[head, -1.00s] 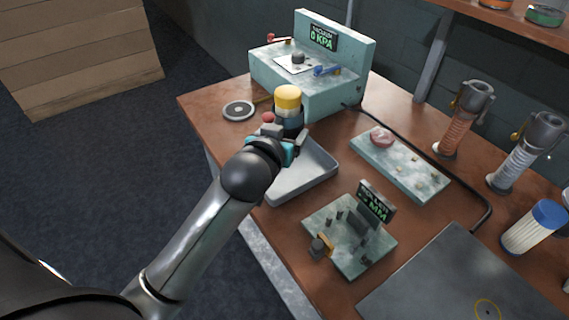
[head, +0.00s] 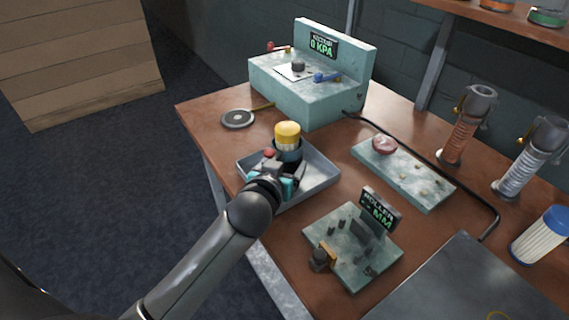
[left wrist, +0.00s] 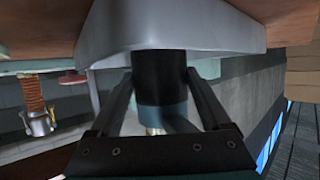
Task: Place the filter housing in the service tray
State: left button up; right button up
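The filter housing has a yellow top (head: 287,133) and a dark teal body, and is upright in the head view. My left gripper (head: 287,172) is shut on it, low on the body. In the left wrist view the housing's dark end (left wrist: 160,75) is between the two fingers (left wrist: 158,92). The grey service tray (head: 322,178) is under and around the housing in the head view. Its pale wall (left wrist: 200,25) is close to the housing's dark end in the left wrist view. I cannot tell whether housing and tray touch. My right gripper is not in view.
A teal gauge box (head: 300,95) stands behind the tray, with a round disc (head: 238,119) left of it. A roller fixture (head: 350,250) is in front right of the tray. A teal plate (head: 405,175) and several cylinders stand to the right.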

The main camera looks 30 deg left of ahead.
pick_arm(q)
jog(key=shift+o, duration=1.3)
jog(key=shift+r, duration=0.1)
jog(key=shift+s+r, duration=0.15)
jog(key=p+v, duration=0.2)
jog(key=v, duration=0.9)
jog(key=shift+s+r, duration=0.2)
jog(key=shift+s, duration=0.1)
jog(key=shift+d, duration=0.1)
